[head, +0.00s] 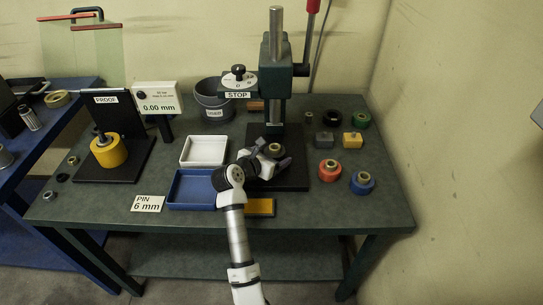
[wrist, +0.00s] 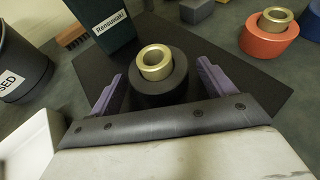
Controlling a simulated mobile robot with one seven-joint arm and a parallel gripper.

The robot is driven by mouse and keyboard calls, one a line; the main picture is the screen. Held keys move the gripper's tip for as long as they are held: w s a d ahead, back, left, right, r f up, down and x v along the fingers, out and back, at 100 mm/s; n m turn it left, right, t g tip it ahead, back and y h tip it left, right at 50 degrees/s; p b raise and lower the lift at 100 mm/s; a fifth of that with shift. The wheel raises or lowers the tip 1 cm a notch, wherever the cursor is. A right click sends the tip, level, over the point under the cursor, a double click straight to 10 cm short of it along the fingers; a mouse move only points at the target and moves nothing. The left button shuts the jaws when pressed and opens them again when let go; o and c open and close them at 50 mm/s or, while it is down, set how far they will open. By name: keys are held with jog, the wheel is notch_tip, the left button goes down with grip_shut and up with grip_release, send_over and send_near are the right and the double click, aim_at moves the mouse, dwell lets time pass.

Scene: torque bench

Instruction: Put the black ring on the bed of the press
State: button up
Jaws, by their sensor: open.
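A black ring (wrist: 160,92) with a brass sleeve (wrist: 155,62) in its bore sits upright on the black bed (wrist: 228,76) of the press. In the head view this ring (head: 274,151) is partly hidden by my gripper (head: 269,157). The press (head: 274,75) stands at the back middle of the bench. In the wrist view my gripper (wrist: 160,76) is open, with one purple-grey finger on each side of the black ring. Whether the fingers touch it cannot be told. Another dark ring (head: 331,117) stands right of the press.
An orange ring (head: 328,170), a blue ring (head: 362,183), a green ring (head: 361,120), a grey block (head: 324,140) and a yellow block (head: 352,140) stand to the right. A white tray (head: 204,152), a blue tray (head: 190,190) and a grey bucket (head: 213,103) are on the left.

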jog(key=b+v, duration=0.2)
jog(key=v, duration=1)
